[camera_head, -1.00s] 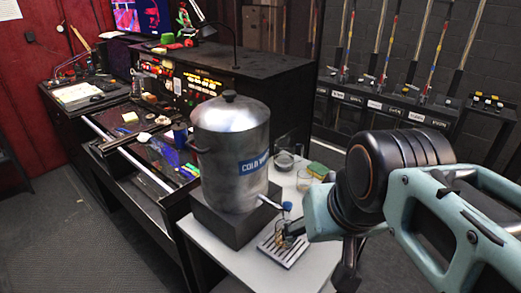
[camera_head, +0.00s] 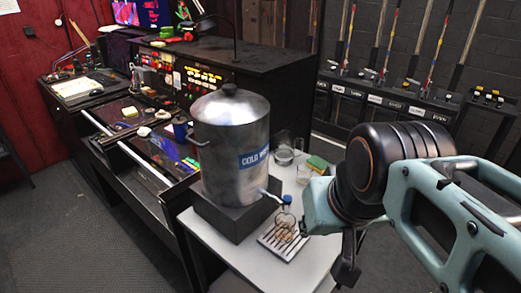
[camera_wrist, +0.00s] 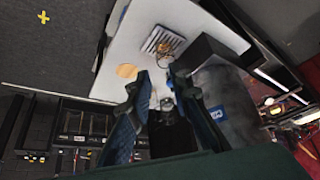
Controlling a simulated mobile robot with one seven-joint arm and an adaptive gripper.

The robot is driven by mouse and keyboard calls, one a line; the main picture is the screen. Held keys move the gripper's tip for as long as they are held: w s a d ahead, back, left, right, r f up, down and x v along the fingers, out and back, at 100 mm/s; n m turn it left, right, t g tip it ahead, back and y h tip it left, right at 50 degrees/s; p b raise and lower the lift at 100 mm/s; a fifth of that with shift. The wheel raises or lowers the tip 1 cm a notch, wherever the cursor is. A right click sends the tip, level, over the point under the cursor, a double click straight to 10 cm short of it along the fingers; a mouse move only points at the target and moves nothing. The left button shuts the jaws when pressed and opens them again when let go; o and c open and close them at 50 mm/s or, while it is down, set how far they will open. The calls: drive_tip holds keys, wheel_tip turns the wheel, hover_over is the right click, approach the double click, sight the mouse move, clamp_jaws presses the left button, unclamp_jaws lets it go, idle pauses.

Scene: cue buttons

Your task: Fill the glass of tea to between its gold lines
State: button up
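A large metal urn (camera_head: 232,150) with a blue label stands on a dark block on the white table. Its tap, with a blue handle (camera_head: 287,199), points out at the lower right. A small glass (camera_head: 285,231) with gold-brown marks appears to stand on the slatted drip tray (camera_head: 277,246) below the tap. The glass (camera_wrist: 166,47) and tray (camera_wrist: 158,36) also show in the wrist view. The tea level and gold lines are too small to tell. My gripper (camera_wrist: 160,76) is open and empty, its fingers apart from the glass. In the head view, my arm hides much of it.
A glass pitcher (camera_head: 283,155), a clear cup (camera_head: 305,175) and a yellow-green sponge (camera_head: 318,163) sit behind the tap. The table's front corner is clear. A black control console (camera_head: 200,75) stands left and behind. Cue racks (camera_head: 390,100) line the back wall.

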clamp_jaws()
idle(1.2)
